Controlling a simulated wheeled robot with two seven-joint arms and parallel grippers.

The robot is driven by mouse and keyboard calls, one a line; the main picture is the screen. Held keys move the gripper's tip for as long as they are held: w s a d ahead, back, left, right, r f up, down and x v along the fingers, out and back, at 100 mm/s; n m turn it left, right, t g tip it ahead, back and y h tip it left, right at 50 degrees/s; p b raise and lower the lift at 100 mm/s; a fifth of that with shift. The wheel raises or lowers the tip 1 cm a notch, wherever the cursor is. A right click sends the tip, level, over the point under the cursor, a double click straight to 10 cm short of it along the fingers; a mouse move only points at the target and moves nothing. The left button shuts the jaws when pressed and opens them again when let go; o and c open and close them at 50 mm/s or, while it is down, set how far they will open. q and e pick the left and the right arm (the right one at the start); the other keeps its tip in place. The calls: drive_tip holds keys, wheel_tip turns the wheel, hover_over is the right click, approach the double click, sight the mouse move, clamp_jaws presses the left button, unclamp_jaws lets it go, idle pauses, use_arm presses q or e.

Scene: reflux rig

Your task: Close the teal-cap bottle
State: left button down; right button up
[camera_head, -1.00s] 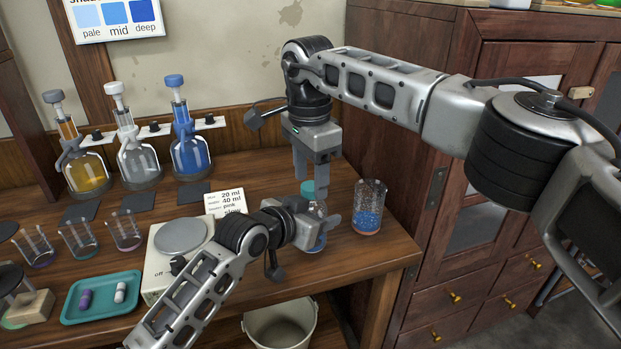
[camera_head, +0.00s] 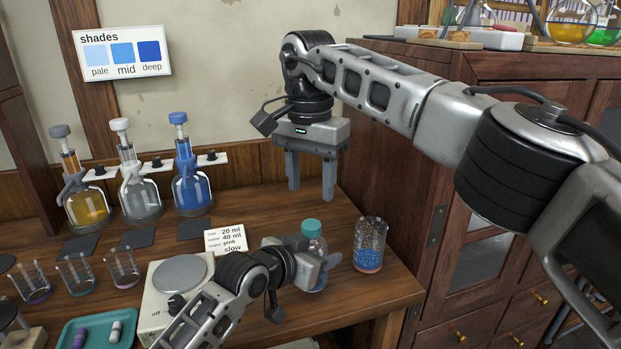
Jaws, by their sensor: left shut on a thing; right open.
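The teal-cap bottle (camera_head: 317,246) stands on the wooden table with its teal cap (camera_head: 311,227) seated on top. My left gripper (camera_head: 323,266) is shut on the bottle's body from the left, and hides part of it. A little blue shows low in the bottle. My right gripper (camera_head: 310,194) is above and behind the cap, pointing down. Its two fingers are wide apart, with nothing between them. Whether the cap is tight cannot be told.
A scale (camera_head: 181,278) and a text card (camera_head: 226,238) are to the left. Several dispenser bottles (camera_head: 192,190) stand at the back. The table's right edge is close to the beaker.

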sight(311, 224)
drive_tip(key=shift+r+n, duration=0.2)
drive_tip(key=shift+n, duration=0.2)
drive_tip(key=shift+d+f, duration=0.1)
drive_tip(key=shift+f, duration=3.95)
drive_tip(key=c, duration=1)
drive_tip(key=m, duration=0.6)
drive_tip(key=shift+m, duration=0.3)
